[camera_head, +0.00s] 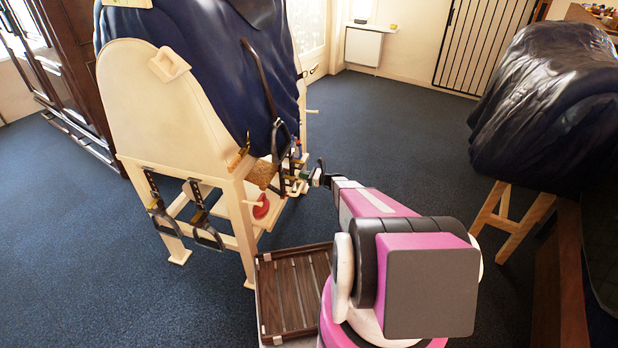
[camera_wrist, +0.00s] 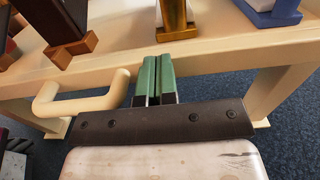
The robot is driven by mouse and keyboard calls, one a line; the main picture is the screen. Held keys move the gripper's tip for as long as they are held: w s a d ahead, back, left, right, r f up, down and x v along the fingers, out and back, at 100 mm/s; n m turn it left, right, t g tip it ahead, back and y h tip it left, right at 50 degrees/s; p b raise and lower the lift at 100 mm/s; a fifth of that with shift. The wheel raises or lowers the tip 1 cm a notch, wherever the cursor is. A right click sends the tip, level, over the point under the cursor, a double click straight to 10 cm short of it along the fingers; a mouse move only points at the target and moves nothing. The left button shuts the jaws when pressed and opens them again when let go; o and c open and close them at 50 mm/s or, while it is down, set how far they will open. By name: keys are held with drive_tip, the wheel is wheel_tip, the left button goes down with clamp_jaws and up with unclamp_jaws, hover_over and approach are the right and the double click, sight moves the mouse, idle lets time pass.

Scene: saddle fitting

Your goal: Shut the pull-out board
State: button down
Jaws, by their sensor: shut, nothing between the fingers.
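In the wrist view a pale wooden board (camera_wrist: 110,76) runs across the frame with tools standing on it. A rounded cream handle (camera_wrist: 84,104) sticks out from its front edge, left of my fingers. My gripper (camera_wrist: 152,62) is shut and empty, its green fingers side by side, with the tips at the board's front edge. I cannot tell whether they touch it. In the head view my gripper (camera_head: 316,174) is at the right side of the pale wooden stand (camera_head: 242,225). The board is mostly hidden there, and how far out it is cannot be told.
A brass-coloured tool (camera_wrist: 175,22) and a blue block (camera_wrist: 272,14) stand close beyond my fingers. Dark wooden pieces (camera_wrist: 70,42) are at left. A slatted tray (camera_head: 290,290) lies beside my arm. A covered bulk (camera_head: 545,105) stands at right; the blue carpet between is clear.

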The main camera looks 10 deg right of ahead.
sight(296, 173)
drive_tip(key=shift+w+a, duration=0.15)
drive_tip(key=shift+a, duration=0.05)
drive_tip(key=shift+x, duration=1.75)
drive_tip(key=v, duration=1.5)
drive_tip(key=s+a+r+n+g+h, duration=0.5)
drive_tip(key=s+a+r+n+g, duration=0.3)
drive_tip(key=s+a+r+n, duration=0.55)
drive_tip(key=s+d+r+n+h, duration=0.1)
drive_tip(key=s+r+n+h, duration=0.4)
drive_tip(key=s, duration=0.4)
drive_tip(key=s+d+r+n+h, duration=0.1)
drive_tip(key=s+r+n+h, duration=0.4)
drive_tip(key=s, duration=0.5)
wheel_tip(296, 173, up, 2)
drive_tip(key=shift+d+r+g+h, duration=0.2)
drive_tip(key=shift+d+g+h, duration=0.1)
drive_tip(key=shift+h, duration=0.1)
